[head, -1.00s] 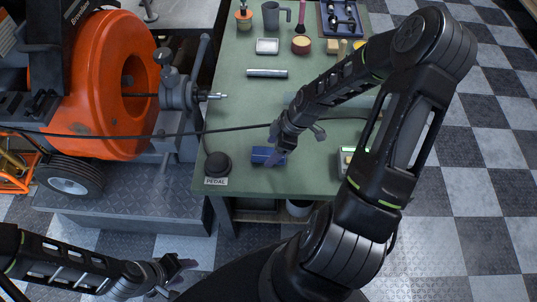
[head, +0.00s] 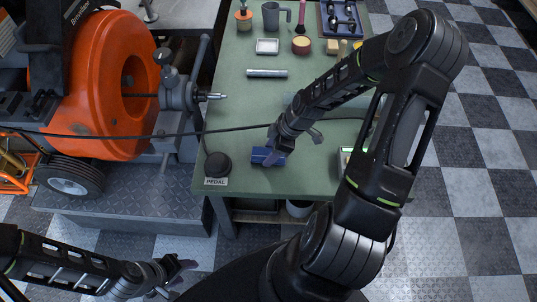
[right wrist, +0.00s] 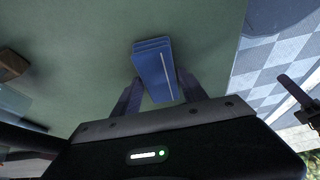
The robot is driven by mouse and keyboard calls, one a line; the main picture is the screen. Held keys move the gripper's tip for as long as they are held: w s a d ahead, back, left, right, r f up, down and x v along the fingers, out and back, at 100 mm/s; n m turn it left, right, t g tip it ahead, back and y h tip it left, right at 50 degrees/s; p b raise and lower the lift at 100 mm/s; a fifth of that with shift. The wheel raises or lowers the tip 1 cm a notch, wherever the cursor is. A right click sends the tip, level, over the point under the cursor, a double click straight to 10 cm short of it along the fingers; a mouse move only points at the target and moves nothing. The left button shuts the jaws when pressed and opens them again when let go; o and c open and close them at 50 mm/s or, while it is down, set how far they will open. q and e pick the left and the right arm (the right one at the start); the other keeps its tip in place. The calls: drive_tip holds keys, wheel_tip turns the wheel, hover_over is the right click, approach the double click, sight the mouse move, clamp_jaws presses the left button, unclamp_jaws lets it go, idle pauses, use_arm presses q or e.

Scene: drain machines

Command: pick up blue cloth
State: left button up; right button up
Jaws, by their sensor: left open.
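The blue cloth (head: 264,156) lies folded in a small layered block on the green table, near its front edge. My right gripper (head: 293,147) is down at the cloth, its fingers spread. In the right wrist view the cloth (right wrist: 152,66) lies between the two fingers and reaches out past them. Whether either finger touches it is unclear. My left gripper (head: 176,277) is open and empty, low over the floor in front of the table.
A black pedal (head: 217,165) stands left of the cloth on the green table (head: 240,110). A dark cable (head: 235,128) crosses the table behind the cloth. An orange drain machine (head: 95,85) stands at the left. A metal cylinder (head: 267,73) and a mug (head: 271,16) are further back.

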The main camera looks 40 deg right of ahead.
drive_tip(key=c, duration=1)
drive_tip(key=shift+r, duration=0.15)
wheel_tip(320, 180, up, 10)
drive_tip(key=p, duration=0.1)
idle(0.4)
drive_tip(key=o, duration=0.8)
drive_tip(key=c, duration=0.6)
drive_tip(key=w+a+r+m+h, duration=0.1)
drive_tip(key=w+a+r+m, duration=0.2)
drive_tip(key=a+r, duration=0.1)
drive_tip(key=w+a+r+m+t+h, duration=0.1)
drive_tip(key=w+a+r+m, duration=0.2)
drive_tip(key=r, duration=0.3)
drive_tip(key=w+a+r+m+h, duration=0.1)
drive_tip(key=w+a+r+m, duration=0.2)
drive_tip(key=w+a+r, duration=0.1)
drive_tip(key=shift+w+a+r+m+t, duration=0.4)
drive_tip(key=shift+a+r, duration=0.1)
drive_tip(key=shift+a, duration=0.15)
